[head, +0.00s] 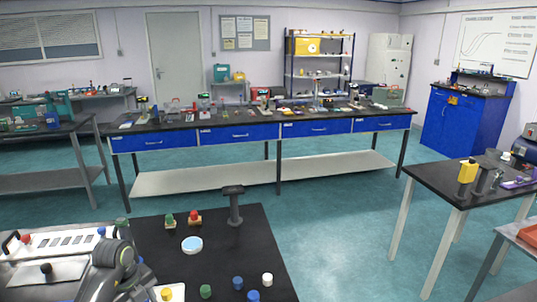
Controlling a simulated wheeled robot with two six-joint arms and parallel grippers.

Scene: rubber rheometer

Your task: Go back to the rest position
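A grey jointed arm, which looks like my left arm, shows at the bottom left above a black-topped bench (262,240). I cannot make out gripper fingers on it, and nothing is seen held. My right arm and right gripper are out of view. On the bench stand a dark post with a flat top (233,205), a round white-and-blue dish (192,245), and small red (195,217) and green (169,220) capped pieces. Blue (238,283), green (206,291), white (267,279) and yellow (166,294) pieces stand near the front edge.
A long bench with blue drawers (240,134) crosses the room behind. A black table (440,178) with a yellow item (467,171) stands at right. A blue cabinet (452,122) is at the back right. Open teal floor (340,235) lies between the benches.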

